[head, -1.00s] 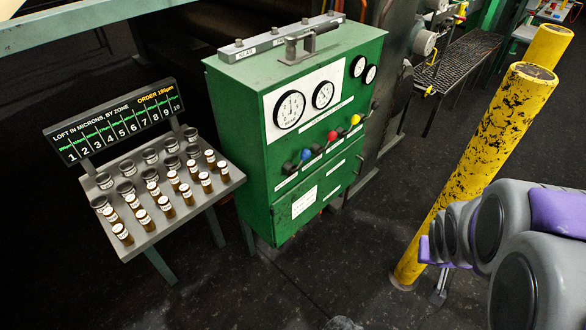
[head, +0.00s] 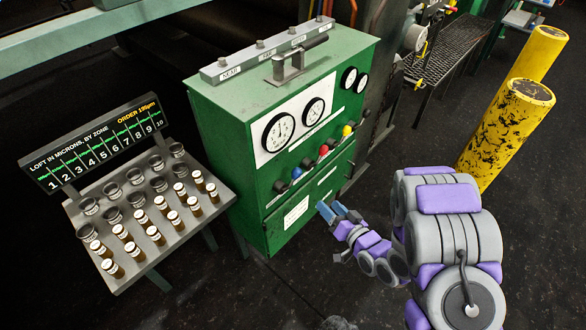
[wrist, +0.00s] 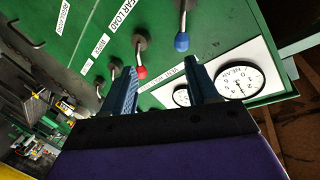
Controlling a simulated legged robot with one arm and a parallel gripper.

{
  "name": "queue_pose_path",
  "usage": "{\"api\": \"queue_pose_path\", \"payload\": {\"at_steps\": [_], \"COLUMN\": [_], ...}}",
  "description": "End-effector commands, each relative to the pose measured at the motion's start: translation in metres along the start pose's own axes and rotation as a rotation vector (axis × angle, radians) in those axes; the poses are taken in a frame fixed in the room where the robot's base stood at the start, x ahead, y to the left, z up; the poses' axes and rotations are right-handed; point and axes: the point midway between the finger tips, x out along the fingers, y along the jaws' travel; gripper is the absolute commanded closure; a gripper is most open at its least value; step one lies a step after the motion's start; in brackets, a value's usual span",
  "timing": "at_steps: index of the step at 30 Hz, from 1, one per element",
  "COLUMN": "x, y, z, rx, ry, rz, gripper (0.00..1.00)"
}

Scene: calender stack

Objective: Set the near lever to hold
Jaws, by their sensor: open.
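On the green cabinet's front is a row of levers with coloured knobs. The blue-knobbed lever (head: 296,172) is at the near end, and it also shows in the wrist view (wrist: 181,41) beside a label partly reading "EAR LOAD". The red-knobbed lever (head: 323,150) is beside it, also in the wrist view (wrist: 141,72). The yellow-knobbed lever (head: 347,130) is farther along. No hold mark is readable. My gripper (head: 338,211) is open and empty, below and to the right of the levers. In the wrist view its fingers (wrist: 161,88) point toward the panel, apart from the knobs.
The green cabinet (head: 225,150) carries dial gauges (head: 278,132) above the levers and a grey handle (head: 290,68) on top. A tilted rack (head: 150,255) of vials stands left. Yellow posts (head: 510,125) stand right. A beam (head: 80,45) crosses the upper left.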

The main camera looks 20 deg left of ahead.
Motion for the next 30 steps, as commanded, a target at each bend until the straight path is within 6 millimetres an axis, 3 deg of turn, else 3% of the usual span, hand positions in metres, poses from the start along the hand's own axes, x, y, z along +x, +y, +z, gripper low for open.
{"api": "queue_pose_path", "payload": {"at_steps": [3, 8, 16, 30], "x": [-0.004, -0.005, 0.03, 0.067], "y": [-0.016, -0.025, -0.033, -0.033], "z": [0.003, 0.001, 0.002, -0.006], "rx": [0.079, 0.123, 0.12, 0.124], "ry": [0.06, 0.103, 0.098, 0.106], "rz": [-0.07, -0.112, -0.115, -0.116], "gripper": [0.41, 0.41, 0.41, 0.41]}}
